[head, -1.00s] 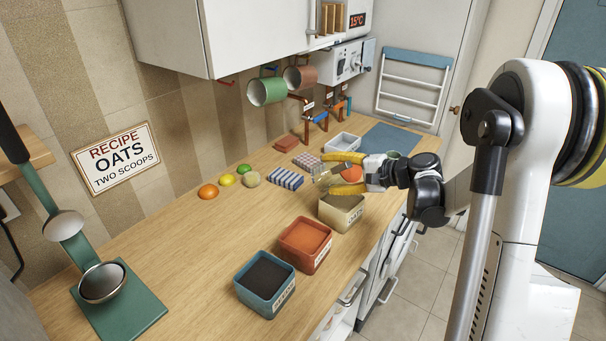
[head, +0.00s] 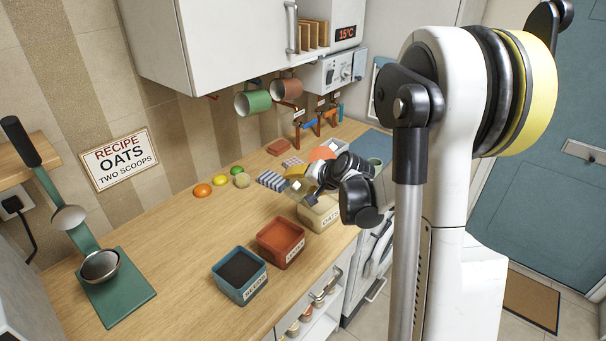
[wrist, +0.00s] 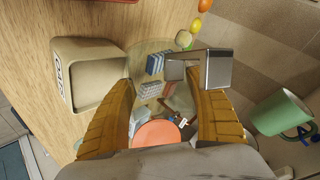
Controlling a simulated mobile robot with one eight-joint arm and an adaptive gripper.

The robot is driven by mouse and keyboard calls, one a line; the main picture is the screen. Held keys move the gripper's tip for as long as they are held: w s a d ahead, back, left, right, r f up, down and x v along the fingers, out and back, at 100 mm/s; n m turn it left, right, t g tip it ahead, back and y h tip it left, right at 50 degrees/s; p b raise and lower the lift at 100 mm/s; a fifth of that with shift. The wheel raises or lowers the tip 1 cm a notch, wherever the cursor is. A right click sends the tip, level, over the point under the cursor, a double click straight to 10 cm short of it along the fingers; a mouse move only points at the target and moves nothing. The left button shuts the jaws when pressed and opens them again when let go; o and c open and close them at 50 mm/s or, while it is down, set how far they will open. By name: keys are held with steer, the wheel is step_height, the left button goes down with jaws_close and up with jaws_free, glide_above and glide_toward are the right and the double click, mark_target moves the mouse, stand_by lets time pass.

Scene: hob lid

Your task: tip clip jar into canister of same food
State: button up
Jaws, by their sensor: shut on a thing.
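My gripper (head: 292,180) is shut on the clear clip jar (wrist: 148,48), its yellow fingers on either side in the wrist view. The jar has a grey metal clip (wrist: 206,70); its contents cannot be made out. The jar is close to the cream canister labelled OATS (head: 318,217), which also shows beside it in the wrist view (wrist: 88,45). A red canister (head: 281,243) and a blue canister labelled SEEDS (head: 240,276) with dark contents stand nearer. A coral round surface (wrist: 158,133) shows between the fingers; I cannot tell whether it belongs to the jar.
A wall sign (head: 120,158) reads RECIPE OATS TWO SCOOPS. Several fruits (head: 203,190) and a striped cloth (head: 272,180) lie behind. A green mug (head: 253,102) hangs above.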

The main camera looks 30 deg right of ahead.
steer(key=shift+a+r+n+h, duration=0.15)
steer(key=shift+a+n+h, duration=0.1)
steer(key=shift+n+h, duration=0.25)
steer(key=shift+d+h, duration=0.1)
steer(key=shift+h, duration=0.4)
steer(key=shift+d+n+h+b, duration=0.15)
steer(key=shift+n+h+b, duration=0.35)
steer(key=shift+n+h, duration=0.3)
steer(key=shift+d+r+p, duration=0.1)
steer(key=shift+r+p, duration=1.3)
steer(key=shift+r, duration=0.5)
